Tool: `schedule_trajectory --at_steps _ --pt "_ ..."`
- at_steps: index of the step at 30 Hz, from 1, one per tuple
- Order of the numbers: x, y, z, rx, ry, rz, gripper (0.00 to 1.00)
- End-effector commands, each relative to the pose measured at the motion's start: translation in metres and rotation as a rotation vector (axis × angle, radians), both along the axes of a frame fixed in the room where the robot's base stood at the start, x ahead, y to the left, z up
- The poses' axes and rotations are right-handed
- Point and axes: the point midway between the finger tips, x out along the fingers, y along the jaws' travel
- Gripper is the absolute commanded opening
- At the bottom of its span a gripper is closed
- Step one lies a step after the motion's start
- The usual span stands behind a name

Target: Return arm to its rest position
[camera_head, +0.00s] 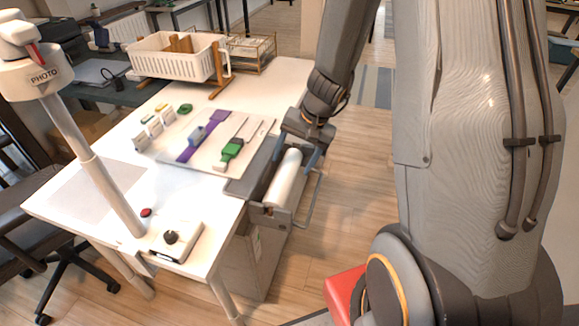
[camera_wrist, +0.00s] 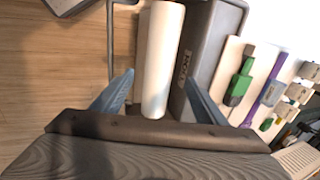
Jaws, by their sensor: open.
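My gripper (camera_head: 296,149) is at the right edge of the table, just above a white roll (camera_head: 284,178) in a dark grey holder (camera_head: 252,176). In the wrist view, the two blue fingers of my gripper (camera_wrist: 158,97) are spread apart. The white roll (camera_wrist: 160,60) shows between and beyond them. I cannot tell whether a finger touches the roll. Nothing is seen held.
The white table (camera_head: 262,85) carries a white basket (camera_head: 171,62) and a wire rack (camera_head: 254,50) at the back. A photo stand (camera_head: 95,165) and a control box with a knob (camera_head: 176,241) are at the front left. Wooden floor (camera_head: 345,200) lies open right of the table.

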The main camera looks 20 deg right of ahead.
Motion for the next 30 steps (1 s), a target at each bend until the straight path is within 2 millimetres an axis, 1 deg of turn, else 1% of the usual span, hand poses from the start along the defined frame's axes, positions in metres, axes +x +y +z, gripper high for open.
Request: schedule_trajectory --at_steps 3,8,11,14,17,18,22,24,27,30 --pt "-0.002 -0.002 0.007 0.000 0.001 0.001 0.66" --pt "-0.004 -0.001 0.011 -0.003 0.002 0.010 0.66" --pt "-0.015 0.007 0.021 -0.020 0.003 0.063 0.66" --pt "-0.040 0.018 0.039 -0.058 0.013 0.168 0.66" --pt "-0.073 0.028 0.059 -0.115 0.025 0.298 0.66" --pt "-0.086 0.030 0.066 -0.139 0.030 0.347 0.66" --pt "-0.122 0.031 0.083 -0.222 0.043 0.487 0.66" --pt "-0.136 0.029 0.089 -0.259 0.048 0.541 0.66" --pt "-0.149 0.026 0.094 -0.298 0.051 0.593 0.66" --pt "-0.155 0.024 0.096 -0.316 0.054 0.617 0.66"
